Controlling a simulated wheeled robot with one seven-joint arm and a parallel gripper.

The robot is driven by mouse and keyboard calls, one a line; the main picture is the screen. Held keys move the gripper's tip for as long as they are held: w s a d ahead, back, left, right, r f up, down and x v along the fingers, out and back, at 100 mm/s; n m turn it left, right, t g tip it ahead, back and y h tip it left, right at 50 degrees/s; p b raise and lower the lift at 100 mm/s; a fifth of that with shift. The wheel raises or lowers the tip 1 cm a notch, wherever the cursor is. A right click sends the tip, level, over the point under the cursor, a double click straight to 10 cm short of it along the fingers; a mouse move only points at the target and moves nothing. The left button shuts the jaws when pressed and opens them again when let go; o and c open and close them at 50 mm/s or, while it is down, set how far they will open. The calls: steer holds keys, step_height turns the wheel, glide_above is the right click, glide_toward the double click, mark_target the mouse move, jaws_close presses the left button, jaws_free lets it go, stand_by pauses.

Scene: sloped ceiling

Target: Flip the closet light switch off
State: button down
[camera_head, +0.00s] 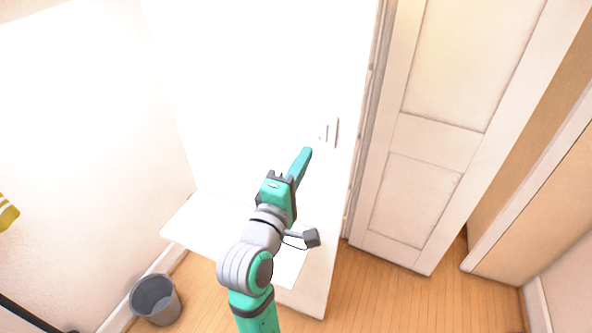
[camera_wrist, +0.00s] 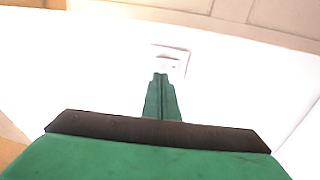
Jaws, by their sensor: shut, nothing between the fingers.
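The light switch (camera_head: 328,132) is a white plate on the white wall, just left of the door frame. In the wrist view the switch plate (camera_wrist: 171,60) is straight ahead of the fingertips, and its lower part is partly covered by them. My gripper (camera_head: 307,152) is shut and empty, its teal fingers pointing up toward the switch from below and left. In the wrist view my gripper (camera_wrist: 160,76) has its tips at the plate's lower edge. I cannot tell whether they touch it. The rocker's position is too washed out to tell.
A white panelled door (camera_head: 425,150) stands right of the switch. A white shelf-like surface (camera_head: 195,222) is below my arm at the left. A grey bin (camera_head: 155,298) stands on the wooden floor (camera_head: 430,300), which is clear at the right.

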mark_target(320, 127)
steer(key=x, duration=0.6)
steer(key=shift+w+d, duration=0.1)
steer(key=shift+w, duration=0.25)
steer(key=shift+w+d+r, duration=0.1)
steer(key=shift+w+d, duration=0.05)
steer(key=shift+w, duration=0.35)
steer(key=shift+d+r, duration=0.1)
steer(key=shift+d, duration=0.05)
steer(key=shift+s+a, duration=0.25)
steer(key=shift+s, duration=0.05)
steer(key=s+a+r, duration=0.1)
steer(key=s+a, duration=0.2)
steer(key=s, duration=0.9)
steer(key=shift+s+a+r, duration=0.35)
steer(key=shift+a, duration=0.05)
steer(key=shift+f, duration=0.1)
